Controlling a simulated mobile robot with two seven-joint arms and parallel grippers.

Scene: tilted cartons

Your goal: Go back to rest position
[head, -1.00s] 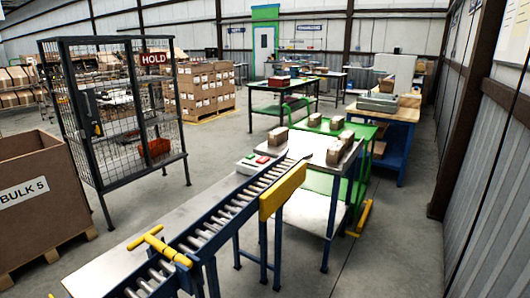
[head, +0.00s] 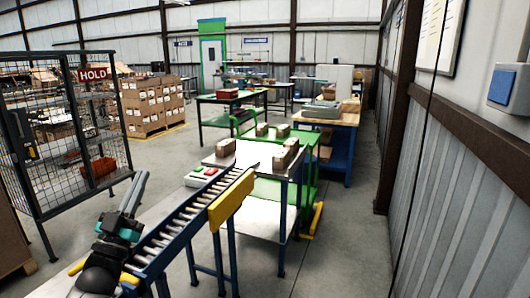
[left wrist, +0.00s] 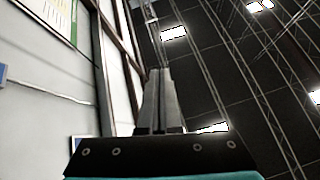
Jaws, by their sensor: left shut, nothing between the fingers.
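My left gripper (head: 136,190) shows at the lower left of the head view, raised over the near end of the roller conveyor (head: 190,222) and pointing up. Its fingers are shut with nothing between them. In the left wrist view the closed fingers (left wrist: 158,100) point up toward the dark roof and its lights. My right gripper is in neither view.
Small cartons (head: 284,158) stand on a steel-topped table (head: 240,160) past the conveyor. A control box with red and green buttons (head: 205,174) sits beside the rollers. A wire cage marked HOLD (head: 75,150) stands left. Grey floor is open right of the table.

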